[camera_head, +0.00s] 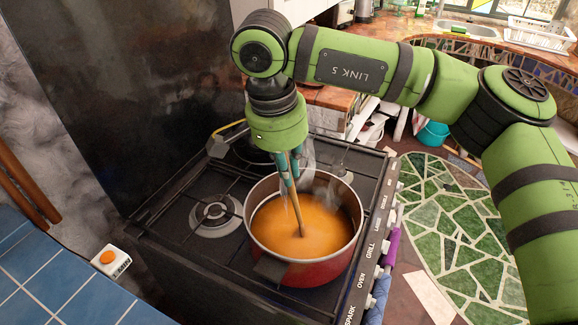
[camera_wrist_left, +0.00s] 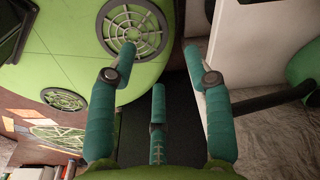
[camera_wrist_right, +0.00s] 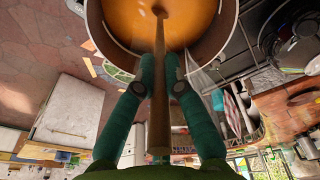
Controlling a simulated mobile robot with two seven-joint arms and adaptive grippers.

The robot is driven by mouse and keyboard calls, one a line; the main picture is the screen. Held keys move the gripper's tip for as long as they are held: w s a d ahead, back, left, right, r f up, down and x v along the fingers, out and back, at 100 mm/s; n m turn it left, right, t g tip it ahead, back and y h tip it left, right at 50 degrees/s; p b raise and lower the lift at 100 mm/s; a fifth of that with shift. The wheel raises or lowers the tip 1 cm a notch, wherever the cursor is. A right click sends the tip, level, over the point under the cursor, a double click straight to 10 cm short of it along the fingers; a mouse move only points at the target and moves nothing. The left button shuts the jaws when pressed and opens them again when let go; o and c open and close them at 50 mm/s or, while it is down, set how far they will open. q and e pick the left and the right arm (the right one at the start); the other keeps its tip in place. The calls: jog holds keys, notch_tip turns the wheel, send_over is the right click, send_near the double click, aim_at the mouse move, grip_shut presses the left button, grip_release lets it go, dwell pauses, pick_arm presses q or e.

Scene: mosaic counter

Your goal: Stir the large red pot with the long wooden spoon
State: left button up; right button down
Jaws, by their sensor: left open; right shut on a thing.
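The large red pot (camera_head: 318,271) stands on the front of the stove and holds steaming orange soup. The long wooden spoon (camera_head: 297,208) stands tilted in the pot, its lower end hidden in the soup. My right gripper (camera_head: 291,175) is above the pot, shut on the spoon's upper part. In the right wrist view the spoon's handle (camera_wrist_right: 159,95) runs between the teal fingers (camera_wrist_right: 160,70) down into the soup. My left gripper (camera_wrist_left: 160,60) shows only in the left wrist view, open and empty, away from the pot.
The black stove (camera_head: 175,240) has a free burner (camera_head: 215,215) left of the pot. A yellow-handled pan (camera_head: 235,145) sits at the back. Towels hang on the stove's front.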

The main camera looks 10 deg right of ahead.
notch_tip(320, 180, up, 12)
jog(key=s+a+p, duration=0.1)
jog(key=a+p, duration=0.1)
jog(key=p, duration=0.6)
jog(key=shift+r+p, duration=0.15)
jog(key=shift+p, duration=0.25)
notch_tip(320, 180, up, 4)
jog(key=p, duration=0.3)
jog(key=shift+a, duration=0.1)
